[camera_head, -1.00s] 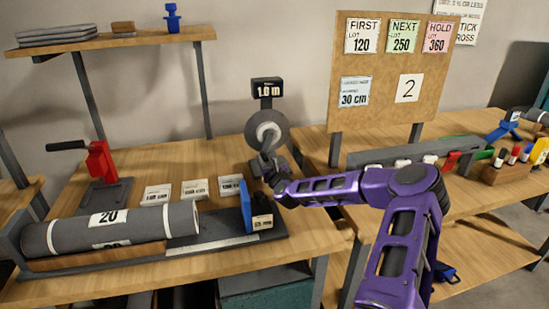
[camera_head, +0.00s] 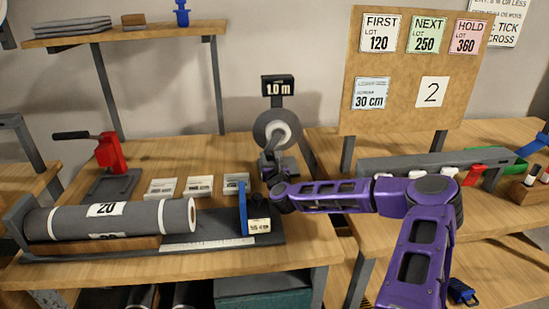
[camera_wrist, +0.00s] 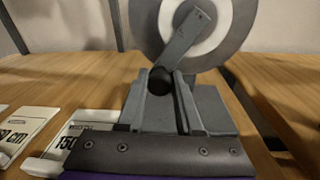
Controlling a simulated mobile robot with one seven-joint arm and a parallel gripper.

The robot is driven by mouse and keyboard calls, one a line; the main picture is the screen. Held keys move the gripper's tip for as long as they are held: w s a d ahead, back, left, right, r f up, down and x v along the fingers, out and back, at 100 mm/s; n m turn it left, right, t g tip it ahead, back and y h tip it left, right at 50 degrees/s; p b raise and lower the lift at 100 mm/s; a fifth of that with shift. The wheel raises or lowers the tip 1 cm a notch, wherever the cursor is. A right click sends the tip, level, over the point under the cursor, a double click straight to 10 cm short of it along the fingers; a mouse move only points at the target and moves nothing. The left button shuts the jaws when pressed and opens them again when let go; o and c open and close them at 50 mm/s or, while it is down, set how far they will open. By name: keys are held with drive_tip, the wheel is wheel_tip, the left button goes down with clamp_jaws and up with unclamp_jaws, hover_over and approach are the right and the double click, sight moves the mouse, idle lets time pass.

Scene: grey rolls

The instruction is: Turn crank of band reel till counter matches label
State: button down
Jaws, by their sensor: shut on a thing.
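The band reel (camera_head: 262,130) is a grey disc with a white core, on a stand on the bench. Its counter (camera_head: 278,86) above reads 1.0 m. In the wrist view the crank (camera_wrist: 186,40) runs from the reel's hub down-left to a dark knob (camera_wrist: 160,79). My gripper (camera_wrist: 166,76) is shut on the knob, with a finger on each side. In the head view my gripper (camera_head: 270,165) is small and dark in front of the reel. Labels (camera_head: 199,186) stand in a row left of the reel; one in the wrist view (camera_wrist: 75,138) begins with 150, partly hidden by my gripper.
A grey roll (camera_head: 140,219) marked 20 lies in a cradle at the front left, by a blue upright plate (camera_head: 243,208). A red lever tool (camera_head: 110,152) stands behind it. A board (camera_head: 410,100) with cards stands back right. Bare wood shows right of the reel.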

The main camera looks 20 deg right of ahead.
drive_tip(key=shift+r, duration=0.15)
idle(0.4)
drive_tip(key=c, duration=0.6)
unclamp_jaws()
drive_tip(key=s+a, duration=0.1)
drive_tip(key=s, duration=0.4)
drive_tip(key=s+a, duration=0.1)
drive_tip(key=s, duration=0.5)
drive_tip(key=s+a+p, duration=0.1)
drive_tip(key=s, duration=0.5)
drive_tip(key=shift+r, duration=0.4)
